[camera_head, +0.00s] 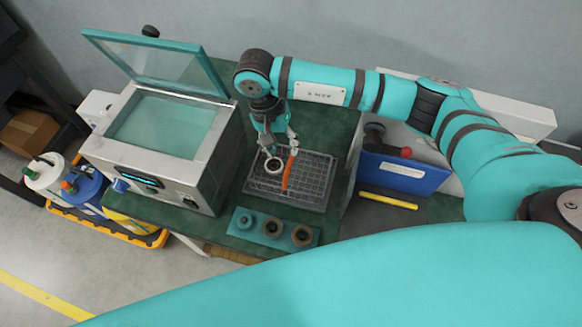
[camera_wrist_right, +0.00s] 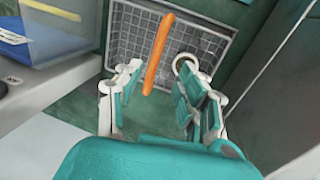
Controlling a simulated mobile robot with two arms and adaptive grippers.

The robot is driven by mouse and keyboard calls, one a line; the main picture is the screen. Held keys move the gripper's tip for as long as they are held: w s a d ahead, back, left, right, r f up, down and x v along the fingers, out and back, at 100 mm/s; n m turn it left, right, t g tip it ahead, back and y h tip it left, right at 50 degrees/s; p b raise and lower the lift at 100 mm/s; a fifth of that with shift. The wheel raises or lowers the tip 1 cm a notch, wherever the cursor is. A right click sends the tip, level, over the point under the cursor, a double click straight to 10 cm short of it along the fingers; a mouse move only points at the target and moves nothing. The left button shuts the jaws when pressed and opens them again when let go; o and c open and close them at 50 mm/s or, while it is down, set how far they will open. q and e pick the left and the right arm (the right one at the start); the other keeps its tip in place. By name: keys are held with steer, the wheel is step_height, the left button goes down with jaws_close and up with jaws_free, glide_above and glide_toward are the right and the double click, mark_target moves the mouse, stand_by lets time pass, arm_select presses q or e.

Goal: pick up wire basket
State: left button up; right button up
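The wire basket (camera_head: 318,192) is a dark, low grid tray on the green table, right of the tank. It also shows in the right wrist view (camera_wrist_right: 215,50). A long orange bar (camera_head: 288,172), which looks like its handle, runs across it; the bar also shows in the wrist view (camera_wrist_right: 158,50). A white ring (camera_head: 273,165) lies in the basket, left of the bar. My right gripper (camera_head: 281,147) is over the basket's far part. Its fingers are wide apart in the wrist view (camera_wrist_right: 158,82), with the orange bar's near end between them. My left gripper is not in view.
A metal tank (camera_head: 160,125) with its glass lid (camera_head: 155,65) raised stands left of the basket. A teal holder (camera_head: 245,240) with several round parts lies in front. A blue-fronted bin (camera_head: 400,174) and a yellow bar (camera_head: 388,200) are to the right.

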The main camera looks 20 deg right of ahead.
mark_target(290, 158)
steer(key=f+p, duration=0.1)
steer(key=d+f+p, duration=0.1)
steer(key=f+p, duration=0.1)
steer(key=f, duration=0.1)
steer(key=shift+s+d+f, duration=0.1)
steer(key=shift+s+d, duration=0.2)
steer(key=shift+d, duration=0.05)
steer(key=shift+d+f, duration=0.1)
steer(key=shift+f, duration=0.45)
jaws_close()
